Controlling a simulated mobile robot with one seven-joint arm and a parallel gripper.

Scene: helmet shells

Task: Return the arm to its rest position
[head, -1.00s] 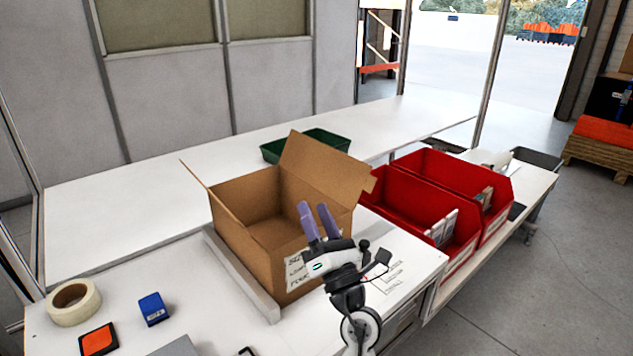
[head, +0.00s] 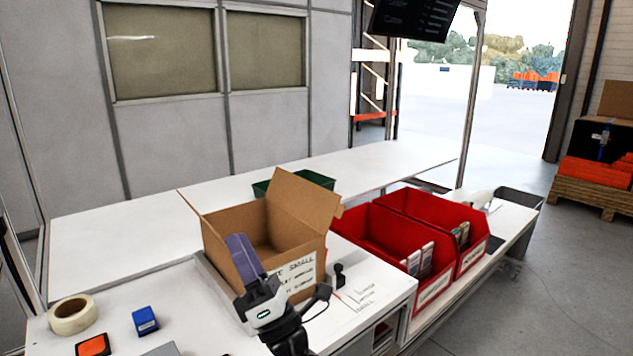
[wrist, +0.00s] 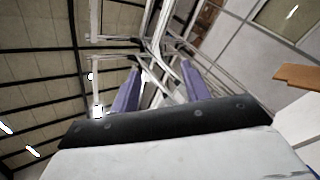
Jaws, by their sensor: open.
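My gripper (head: 240,250) has purple fingers and a white body, and in the head view it points up in front of the open cardboard box. In the wrist view the two purple fingers (wrist: 163,92) stand apart with nothing between them. The wrist camera looks up at the ceiling and wall frames. The gripper covers part of the box's front and its label.
The open cardboard box (head: 222,240) stands on the white bench. Two red bins (head: 405,225) sit to its right, and a green tray (head: 318,180) is behind it. Tape (head: 72,314), a blue block (head: 145,321) and an orange-topped pad (head: 93,345) lie at front left.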

